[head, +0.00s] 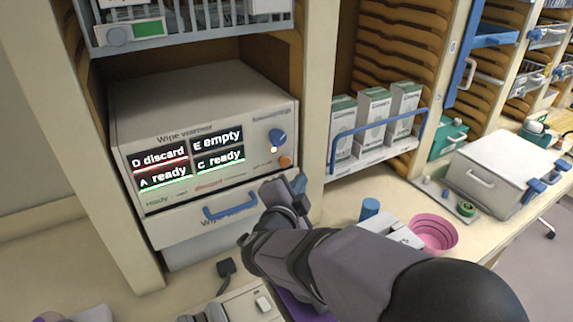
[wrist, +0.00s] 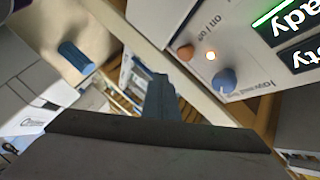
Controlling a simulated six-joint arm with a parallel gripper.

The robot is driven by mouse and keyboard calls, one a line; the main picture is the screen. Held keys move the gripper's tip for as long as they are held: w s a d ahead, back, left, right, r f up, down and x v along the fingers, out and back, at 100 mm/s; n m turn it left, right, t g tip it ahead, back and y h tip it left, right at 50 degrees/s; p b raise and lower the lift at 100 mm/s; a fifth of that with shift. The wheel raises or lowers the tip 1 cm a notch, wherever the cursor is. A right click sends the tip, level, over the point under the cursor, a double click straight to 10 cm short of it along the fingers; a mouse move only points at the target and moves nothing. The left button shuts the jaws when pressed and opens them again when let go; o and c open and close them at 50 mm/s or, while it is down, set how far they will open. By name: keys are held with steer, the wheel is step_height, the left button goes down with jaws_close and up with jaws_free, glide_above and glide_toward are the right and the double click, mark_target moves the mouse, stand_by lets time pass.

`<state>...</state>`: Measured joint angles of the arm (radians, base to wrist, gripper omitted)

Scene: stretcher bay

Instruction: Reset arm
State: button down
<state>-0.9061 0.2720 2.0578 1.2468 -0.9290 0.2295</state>
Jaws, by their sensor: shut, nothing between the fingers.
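My gripper (head: 299,190) is in front of the lower right of the wipe warmer (head: 190,98) in the head view, close to its knob and lamps. Its blue fingers look shut with nothing between them. In the wrist view my gripper (wrist: 160,92) points past the warmer's blue knob (wrist: 224,80), which lies to the right, apart from the fingers in the picture. The warmer's display (head: 190,157) reads D discard, E empty, A ready and C ready. Part of the drawer front with the blue handle (head: 230,205) is hidden by my arm.
A shelf with white boxes (head: 374,122) behind a blue rail stands right of the warmer. On the counter are a blue cup (head: 370,208), a pink bowl (head: 433,233) and a white lidded box (head: 490,178). A wire basket (head: 215,14) hangs above the warmer.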

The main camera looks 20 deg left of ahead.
stand_by(0.3)
steer(key=s+d+f+n+g+y, duration=0.1)
steer(key=s+d+f+n+g, duration=0.3)
steer(key=d+f, duration=0.3)
steer(key=s+d+f+n+g+y, duration=0.2)
steer(key=d+f+n+g, duration=0.25)
steer(key=d+f, duration=0.2)
steer(key=s+d+f+n+g+h, duration=0.1)
steer(key=s+d+f+g, duration=0.2)
steer(key=s+d, duration=0.4)
steer(key=s+d+f+n+g+h, duration=0.2)
steer(key=s+d+f+g, duration=0.1)
steer(key=s+d, duration=0.5)
steer(key=s+g, duration=0.1)
steer(key=s, duration=0.2)
steer(key=shift+s, duration=0.3)
